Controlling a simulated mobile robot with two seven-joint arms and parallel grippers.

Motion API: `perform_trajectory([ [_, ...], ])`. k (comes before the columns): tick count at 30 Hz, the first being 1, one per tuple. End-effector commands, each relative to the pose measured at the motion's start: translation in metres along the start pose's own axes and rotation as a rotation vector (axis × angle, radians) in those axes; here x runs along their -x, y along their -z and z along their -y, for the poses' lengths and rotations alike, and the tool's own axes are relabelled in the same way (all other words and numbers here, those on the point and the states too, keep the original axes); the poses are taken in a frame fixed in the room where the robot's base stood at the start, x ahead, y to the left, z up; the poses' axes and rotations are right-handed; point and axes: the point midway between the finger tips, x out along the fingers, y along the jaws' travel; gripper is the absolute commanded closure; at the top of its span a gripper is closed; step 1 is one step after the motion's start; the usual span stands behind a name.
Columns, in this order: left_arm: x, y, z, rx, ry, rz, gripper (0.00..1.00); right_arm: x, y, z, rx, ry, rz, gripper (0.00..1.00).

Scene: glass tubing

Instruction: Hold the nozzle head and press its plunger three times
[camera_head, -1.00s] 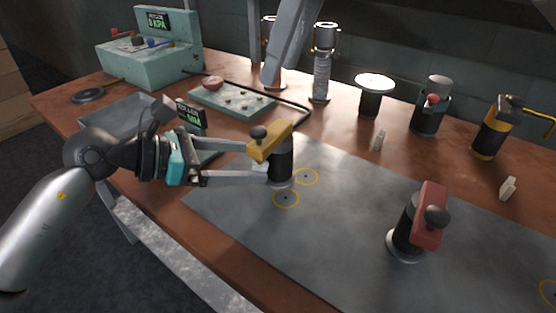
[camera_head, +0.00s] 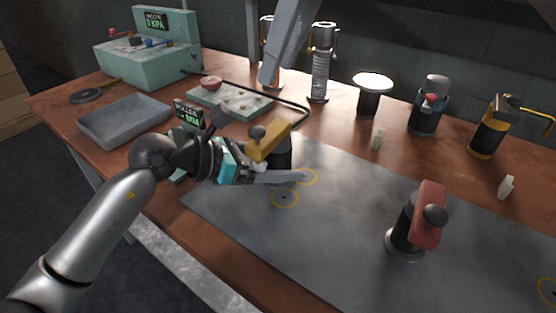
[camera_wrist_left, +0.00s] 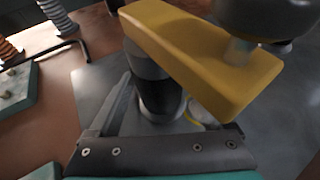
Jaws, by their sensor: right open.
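A dark upright cylinder (camera_head: 282,151) with a yellow block (camera_head: 268,142) on top and a dark round knob (camera_head: 257,132) stands near the mat's left end. It also shows close up in the left wrist view (camera_wrist_left: 160,95), its knob cut off by the top edge. My left gripper (camera_head: 278,174) is low beside it, fingers open and reaching along the cylinder. One finger shows left of the cylinder with a gap; the other is mostly hidden under the yellow block. My right gripper (camera_head: 273,66) points down at the top, open and empty; its fingers are hard to make out.
A similar red-topped device (camera_head: 430,215) stands on the mat (camera_head: 330,240) at right. Glass tube stands, a white-topped stand (camera_head: 374,82) and other tools line the back. The mat's middle is clear.

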Motion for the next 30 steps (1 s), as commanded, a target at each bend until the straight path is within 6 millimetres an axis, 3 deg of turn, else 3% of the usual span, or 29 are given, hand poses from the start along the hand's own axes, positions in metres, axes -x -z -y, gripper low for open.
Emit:
perform_trajectory([
  [2,0.0002,0.0,0.0,0.0,0.0,0.0,0.27,0.0,0.0,0.0,0.0,0.0,0.0,0.5],
  [21,0.0004,0.0001,-0.0001,0.0,0.0,0.0,0.98,0.0,0.0,0.0,0.0,0.0,0.0,0.5],
  [27,0.0004,0.0002,-0.0001,0.0,0.0,0.0,1.0,0.0,0.0,0.0,0.0,0.0,0.0,0.5],
  [30,0.0004,0.0002,-0.0001,0.0,0.0,0.0,1.0,-0.0001,-0.0002,-0.0001,0.007,0.0,-0.001,0.61],
])
